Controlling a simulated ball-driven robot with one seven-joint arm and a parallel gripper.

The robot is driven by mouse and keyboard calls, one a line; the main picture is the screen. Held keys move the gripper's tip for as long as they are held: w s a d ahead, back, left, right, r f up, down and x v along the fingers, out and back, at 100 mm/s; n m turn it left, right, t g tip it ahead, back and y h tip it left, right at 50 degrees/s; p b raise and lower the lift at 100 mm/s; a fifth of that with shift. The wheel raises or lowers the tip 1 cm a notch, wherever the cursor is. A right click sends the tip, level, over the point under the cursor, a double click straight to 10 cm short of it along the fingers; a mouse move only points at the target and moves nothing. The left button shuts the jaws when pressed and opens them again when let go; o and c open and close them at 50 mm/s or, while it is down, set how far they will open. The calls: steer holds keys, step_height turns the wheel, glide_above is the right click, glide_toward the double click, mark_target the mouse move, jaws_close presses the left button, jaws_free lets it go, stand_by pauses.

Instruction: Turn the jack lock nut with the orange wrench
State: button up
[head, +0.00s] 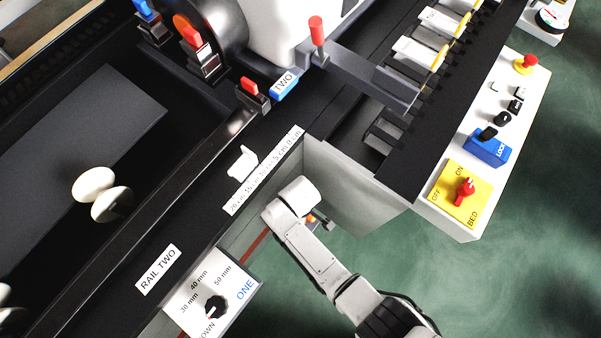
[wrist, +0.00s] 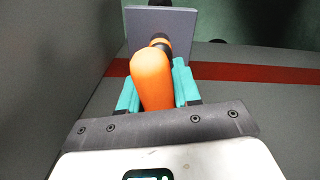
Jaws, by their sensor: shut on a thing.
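The orange wrench (wrist: 153,82) shows in the wrist view as a thick orange handle with a dark neck at its far end. My gripper (wrist: 158,88) has its teal fingers on both sides of the handle and is shut on it. The neck reaches over a small grey-blue plate (wrist: 185,22). The wrench's head is not clearly visible. In the head view only a bit of orange (head: 311,218) shows beside my white wrist, which hides most of the gripper. I cannot make out the jack lock nut in either view.
In the head view, a white control panel with a yellow BED switch plate (head: 461,196) is to the right. Green floor is open below it.

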steer(key=shift+f+b, duration=0.5)
steer(key=shift+f, duration=0.1)
steer(key=shift+r, duration=0.1)
steer(key=m, duration=0.2)
steer(key=shift+m, duration=1.5)
